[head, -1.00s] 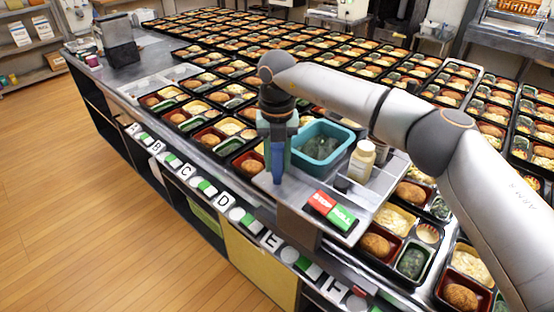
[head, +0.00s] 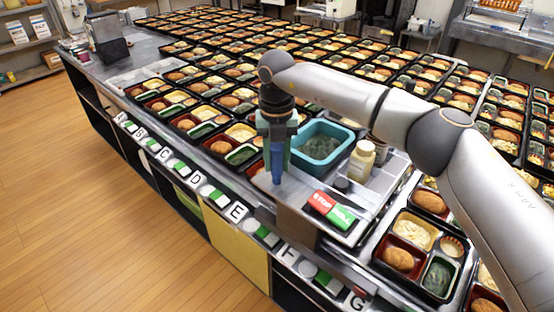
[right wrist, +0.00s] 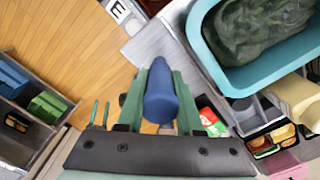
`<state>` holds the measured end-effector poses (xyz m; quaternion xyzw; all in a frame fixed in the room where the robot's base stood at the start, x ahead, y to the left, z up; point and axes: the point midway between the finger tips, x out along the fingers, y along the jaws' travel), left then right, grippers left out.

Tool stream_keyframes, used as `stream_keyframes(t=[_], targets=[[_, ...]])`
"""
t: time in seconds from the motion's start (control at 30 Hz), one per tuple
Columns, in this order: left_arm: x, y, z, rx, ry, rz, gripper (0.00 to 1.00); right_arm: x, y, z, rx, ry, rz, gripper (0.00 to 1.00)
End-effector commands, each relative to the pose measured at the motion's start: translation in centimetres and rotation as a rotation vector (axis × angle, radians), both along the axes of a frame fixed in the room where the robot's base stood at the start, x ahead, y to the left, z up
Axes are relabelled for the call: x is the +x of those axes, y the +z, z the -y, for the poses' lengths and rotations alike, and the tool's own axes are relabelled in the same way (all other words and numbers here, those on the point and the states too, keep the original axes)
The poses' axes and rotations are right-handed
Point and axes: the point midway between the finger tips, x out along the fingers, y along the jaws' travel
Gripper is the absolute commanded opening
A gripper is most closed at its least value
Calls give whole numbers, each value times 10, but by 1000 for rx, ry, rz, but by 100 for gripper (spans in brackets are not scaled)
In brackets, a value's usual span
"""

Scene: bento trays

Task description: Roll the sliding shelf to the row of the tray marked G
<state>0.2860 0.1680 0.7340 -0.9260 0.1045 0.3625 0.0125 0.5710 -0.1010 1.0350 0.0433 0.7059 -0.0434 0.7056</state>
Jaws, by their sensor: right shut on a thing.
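The sliding shelf (head: 372,207) is a grey platform on the counter's front rail, carrying a teal bin, a bottle and a red and green STOP/ROLL pad (head: 332,210). My right gripper (head: 277,140) points down and is shut on the shelf's upright blue handle (head: 277,168). In the right wrist view the blue handle (right wrist: 160,95) stands between the green fingers. The G label (head: 357,300) shows at the bottom edge, right of the F label (head: 290,255). The shelf's front lies between the E label (head: 237,212) and the G label. My left gripper is not in view.
Rows of black bento trays (head: 425,255) fill the counter behind and beside the shelf. The teal bin (head: 322,148) and bottle (head: 361,160) stand close to my right gripper. The wooden floor (head: 90,220) along the counter's front is clear.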

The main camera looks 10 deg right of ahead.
Motion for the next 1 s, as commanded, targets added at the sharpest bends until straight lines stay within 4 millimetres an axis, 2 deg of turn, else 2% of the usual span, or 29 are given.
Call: stream_keyframes(t=[0.6, 0.63, 0.9, 1.0], targets=[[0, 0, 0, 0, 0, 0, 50, 1, 1, 1, 0, -1, 2, 0], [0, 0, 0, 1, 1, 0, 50, 1, 1, 1, 0, -1, 2, 36], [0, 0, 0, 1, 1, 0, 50, 0, 1, 0, 0, -1, 1, 65], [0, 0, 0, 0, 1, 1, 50, 0, 1, 0, 0, -1, 1, 65]])
